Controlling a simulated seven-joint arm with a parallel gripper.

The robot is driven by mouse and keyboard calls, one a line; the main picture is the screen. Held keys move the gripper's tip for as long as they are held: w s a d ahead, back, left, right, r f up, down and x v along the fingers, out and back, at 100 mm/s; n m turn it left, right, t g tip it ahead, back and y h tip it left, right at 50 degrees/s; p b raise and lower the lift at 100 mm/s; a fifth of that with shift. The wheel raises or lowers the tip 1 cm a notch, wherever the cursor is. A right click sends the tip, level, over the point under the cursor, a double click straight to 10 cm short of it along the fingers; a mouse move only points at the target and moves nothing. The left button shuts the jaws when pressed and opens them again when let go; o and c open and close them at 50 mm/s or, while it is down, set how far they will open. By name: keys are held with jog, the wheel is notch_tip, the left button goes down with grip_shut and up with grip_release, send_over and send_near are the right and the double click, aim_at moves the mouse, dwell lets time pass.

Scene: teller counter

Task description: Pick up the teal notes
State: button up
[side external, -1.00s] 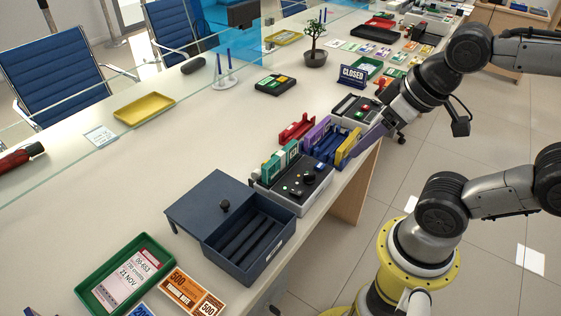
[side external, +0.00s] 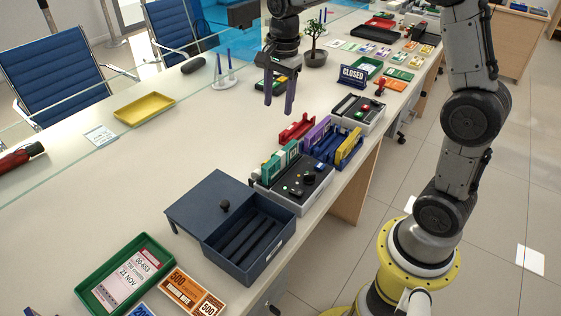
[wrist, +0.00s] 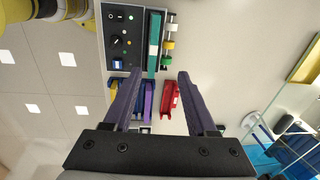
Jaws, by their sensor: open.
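The teal notes (side external: 281,160) stand on edge as a narrow upright bundle along the far side of a grey box with a black, knobbed top. In the wrist view the teal notes (wrist: 154,34) are a long strip near the top, ahead of the fingertips. My gripper (side external: 278,108) is open and empty, pointing down above the counter, behind and above the notes. In the wrist view my gripper (wrist: 160,74) has its fingers spread, with nothing between the tips.
The knobbed box (side external: 305,186) is beside the notes. A red holder (side external: 297,128), purple notes (side external: 317,132) and a blue rack (side external: 330,154) stand close by. A dark open drawer box (side external: 252,240) is nearer the camera.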

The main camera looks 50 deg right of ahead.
jog(key=g, duration=0.1)
send_over(280, 153)
notch_tip(280, 153, down, 13)
jog(key=shift+r, duration=0.2)
jog(key=shift+f, duration=2.9)
grip_shut()
